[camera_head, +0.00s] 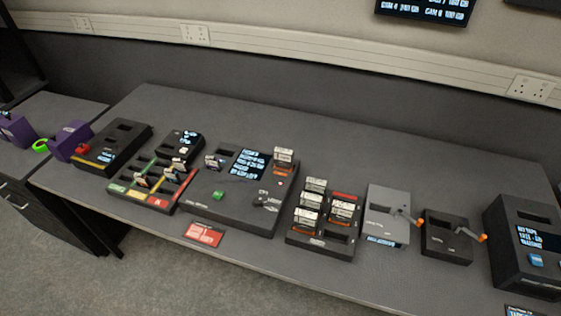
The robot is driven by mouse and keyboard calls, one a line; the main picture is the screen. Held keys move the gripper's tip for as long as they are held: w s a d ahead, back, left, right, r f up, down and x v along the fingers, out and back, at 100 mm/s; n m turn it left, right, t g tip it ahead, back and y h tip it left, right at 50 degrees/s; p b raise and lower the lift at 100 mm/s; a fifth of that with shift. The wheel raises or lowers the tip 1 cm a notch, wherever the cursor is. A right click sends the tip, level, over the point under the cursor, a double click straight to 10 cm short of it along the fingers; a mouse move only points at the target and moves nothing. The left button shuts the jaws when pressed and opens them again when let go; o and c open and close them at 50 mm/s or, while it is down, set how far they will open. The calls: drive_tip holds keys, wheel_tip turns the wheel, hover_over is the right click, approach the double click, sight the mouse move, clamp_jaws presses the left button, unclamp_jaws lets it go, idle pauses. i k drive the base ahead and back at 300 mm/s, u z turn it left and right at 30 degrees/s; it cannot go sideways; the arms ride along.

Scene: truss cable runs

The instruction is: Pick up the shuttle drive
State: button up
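No part of my gripper shows in the head view. Several small drive-like blocks with white labels stand on the grey table, and none has a label I can read as the shuttle drive. One block with an orange band (283,159) stands at the far right corner of the large dark console (234,214). Another pale-topped block (213,160) stands at that console's far left. Several more, such as this one (306,219), stand in the dark slotted rack (318,243). A few small ones stand in the coloured tray (131,192).
A grey box (386,208) and a dark box (447,246), each with an orange-tipped lever, stand right of the rack. A tall dark unit (521,271) stands at the right. A red card (203,235) lies at the front edge. The table's back strip is clear.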

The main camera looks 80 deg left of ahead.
sight(283, 159)
drive_tip(key=z, duration=0.9)
drive_tip(key=k, duration=0.15)
drive_tip(key=u, duration=4.15)
drive_tip(key=k, duration=0.15)
drive_tip(key=u, duration=0.45)
drive_tip(key=i, duration=0.95)
drive_tip(key=u, duration=0.2)
drive_tip(key=k, duration=0.85)
drive_tip(key=z, duration=0.2)
drive_tip(key=i, duration=0.7)
drive_tip(key=u, duration=0.05)
